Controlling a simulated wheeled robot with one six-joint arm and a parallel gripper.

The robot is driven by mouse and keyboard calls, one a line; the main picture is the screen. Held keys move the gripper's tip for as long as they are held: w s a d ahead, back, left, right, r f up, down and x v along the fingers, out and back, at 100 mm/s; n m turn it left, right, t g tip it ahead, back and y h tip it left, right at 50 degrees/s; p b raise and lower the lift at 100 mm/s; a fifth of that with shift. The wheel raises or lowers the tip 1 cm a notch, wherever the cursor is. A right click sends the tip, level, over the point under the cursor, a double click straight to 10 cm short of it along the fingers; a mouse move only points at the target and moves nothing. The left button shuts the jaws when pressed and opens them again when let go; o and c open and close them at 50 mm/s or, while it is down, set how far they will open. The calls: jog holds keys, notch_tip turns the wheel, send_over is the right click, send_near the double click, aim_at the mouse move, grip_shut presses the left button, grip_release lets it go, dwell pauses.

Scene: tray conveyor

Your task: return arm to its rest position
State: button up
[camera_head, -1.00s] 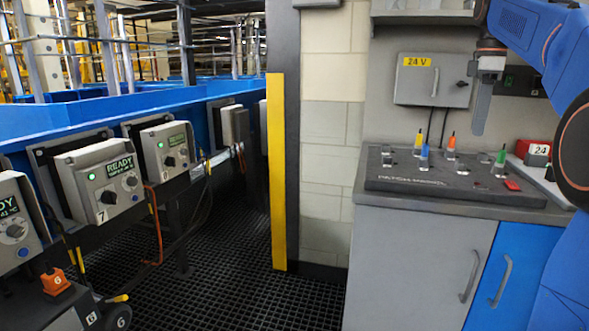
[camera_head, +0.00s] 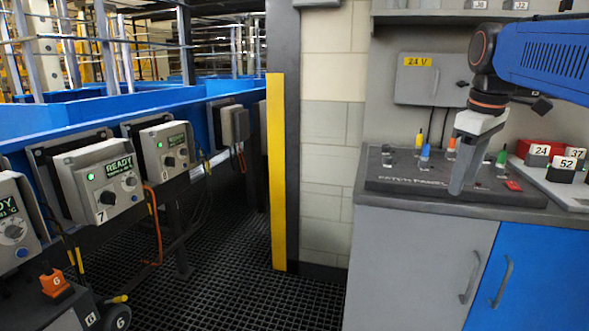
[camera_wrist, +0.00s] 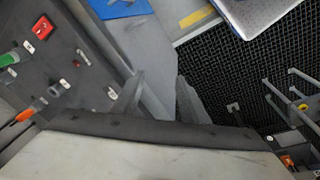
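My gripper (camera_head: 458,188) hangs from the blue arm at the right of the head view, in front of the patch panel (camera_head: 400,184) at the counter's front. Its grey fingers point down and overlap from this side. In the wrist view my gripper (camera_wrist: 160,88) shows two fingers apart with a gap between them and nothing held. The panel carries several coloured plugs, among them a yellow plug (camera_head: 419,139), a blue plug (camera_head: 425,152) and a green plug (camera_head: 501,158). An orange plug (camera_head: 451,146) is close behind the gripper in the picture.
A grey 24 V box (camera_head: 431,88) is on the wall behind. Numbered blocks, including block 52 (camera_head: 562,169), stand at the counter's right. Left are conveyor control boxes (camera_head: 101,183), a yellow post (camera_head: 277,170) and open grating floor (camera_head: 235,260).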

jog(key=s+a+f+m+t, duration=0.1)
jog(key=s+a+f+m, duration=0.2)
jog(key=s+f, duration=0.6)
jog(key=s+a+f+m+t, duration=0.1)
jog(key=s+a+f+m, duration=0.2)
jog(key=s+f, duration=0.6)
notch_tip(320, 180, down, 8)
jog(key=shift+s+a+r+m+t, duration=0.25)
jog(key=shift+s+a+m+t, duration=0.15)
jog(key=shift+a, duration=0.05)
